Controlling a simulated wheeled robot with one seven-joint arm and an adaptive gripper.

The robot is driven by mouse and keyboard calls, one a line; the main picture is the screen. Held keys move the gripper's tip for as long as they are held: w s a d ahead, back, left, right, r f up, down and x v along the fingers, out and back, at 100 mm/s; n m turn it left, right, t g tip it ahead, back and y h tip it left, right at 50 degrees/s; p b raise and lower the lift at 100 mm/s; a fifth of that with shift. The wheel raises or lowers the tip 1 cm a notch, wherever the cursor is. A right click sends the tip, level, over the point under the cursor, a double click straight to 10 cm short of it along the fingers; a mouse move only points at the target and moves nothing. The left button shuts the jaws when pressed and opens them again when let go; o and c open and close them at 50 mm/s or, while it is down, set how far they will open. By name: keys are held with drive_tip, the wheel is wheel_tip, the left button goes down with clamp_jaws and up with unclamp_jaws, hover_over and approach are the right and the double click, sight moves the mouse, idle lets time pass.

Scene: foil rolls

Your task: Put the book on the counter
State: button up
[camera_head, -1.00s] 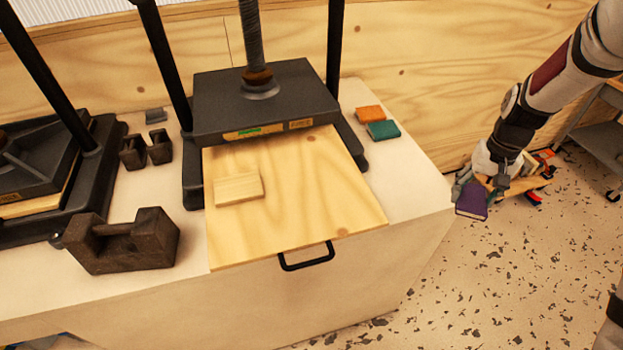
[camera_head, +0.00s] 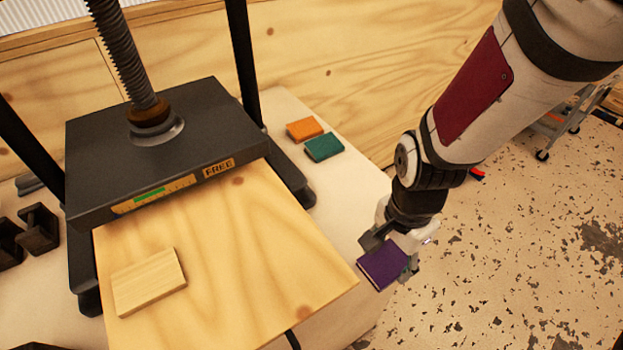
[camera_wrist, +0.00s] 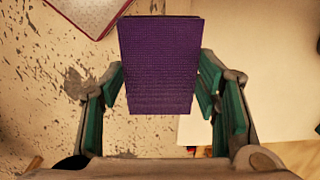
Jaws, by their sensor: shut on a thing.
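My gripper (camera_head: 392,260) is shut on a purple book (camera_head: 382,264), held in the air beside the right edge of the counter. In the wrist view the purple book (camera_wrist: 158,65) sits between the two green-padded fingers of my gripper (camera_wrist: 160,95). The pale counter (camera_head: 352,185) carries the press and its wooden board. An orange book (camera_head: 305,128) and a green book (camera_head: 324,147) lie side by side on the counter, right of the press.
A black screw press (camera_head: 165,140) with a FREE label stands over a wooden board (camera_head: 235,240). A small wood block (camera_head: 149,281) lies on that board. Counter around the two books is bare. A grey cart (camera_head: 565,120) stands on the speckled floor at the right.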

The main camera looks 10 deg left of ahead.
drive_tip(key=w, duration=0.5)
drive_tip(key=w+f, duration=0.1)
drive_tip(key=w, duration=0.4)
drive_tip(key=w+a+b, duration=0.1)
drive_tip(key=w, duration=0.4)
drive_tip(key=shift+w+f, duration=0.2)
drive_tip(key=shift+w, duration=0.2)
drive_tip(key=shift+f, duration=1.75)
drive_tip(key=shift+f, duration=0.2)
drive_tip(key=o, duration=1.2)
wheel_tip(320, 180, up, 13)
drive_tip(key=shift+f, duration=0.2)
